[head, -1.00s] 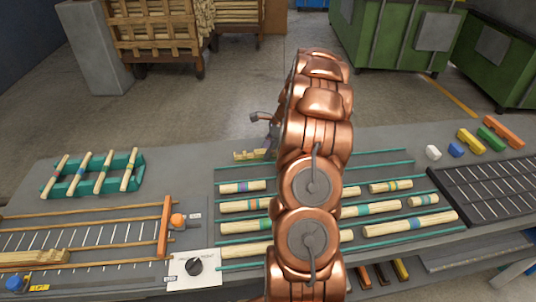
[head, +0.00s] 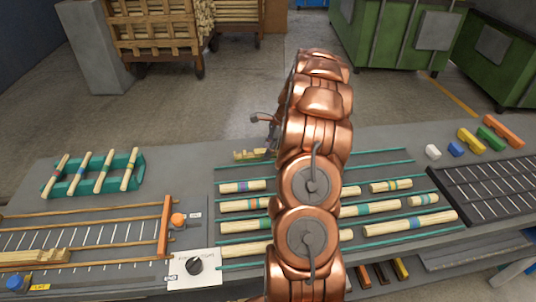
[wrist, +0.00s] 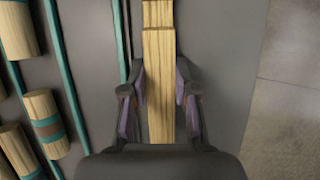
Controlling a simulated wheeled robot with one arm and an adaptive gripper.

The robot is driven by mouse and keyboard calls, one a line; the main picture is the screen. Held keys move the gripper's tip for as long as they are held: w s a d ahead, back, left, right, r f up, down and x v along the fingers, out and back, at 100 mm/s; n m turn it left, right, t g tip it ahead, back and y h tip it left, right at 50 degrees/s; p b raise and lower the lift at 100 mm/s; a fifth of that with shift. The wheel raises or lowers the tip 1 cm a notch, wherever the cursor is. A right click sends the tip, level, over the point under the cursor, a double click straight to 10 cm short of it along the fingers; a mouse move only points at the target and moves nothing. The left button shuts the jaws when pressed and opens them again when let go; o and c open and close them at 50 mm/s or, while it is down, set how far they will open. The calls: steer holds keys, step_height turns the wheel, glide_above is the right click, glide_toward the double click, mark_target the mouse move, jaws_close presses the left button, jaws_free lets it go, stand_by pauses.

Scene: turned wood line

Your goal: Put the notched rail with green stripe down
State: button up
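The notched rail (head: 247,155) is pale wood with a notched edge and shows near the far edge of the table in the head view, left of my arm. In the wrist view the rail (wrist: 160,85) runs lengthwise between the two fingers of my gripper (wrist: 161,78). The finger pads are close against both its sides, and the gripper looks shut on it. The rail is at or just above the tabletop; I cannot tell if it touches. No green stripe shows on the visible part. In the head view my arm hides most of my gripper.
Striped wooden pieces (head: 242,186) lie in rows between teal strips on the table. A teal rack (head: 75,184) with several striped sticks stands at left. A dark ribbed tray (head: 490,195) and coloured blocks (head: 490,139) are at right. Bare grey tabletop surrounds the rail.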

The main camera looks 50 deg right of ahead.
jaws_close()
steer(key=shift+r, duration=0.1)
step_height(320, 180, up, 9)
steer(key=shift+w+r+b, duration=0.1)
steer(key=shift+b, duration=1.15)
steer(key=shift+r, duration=0.55)
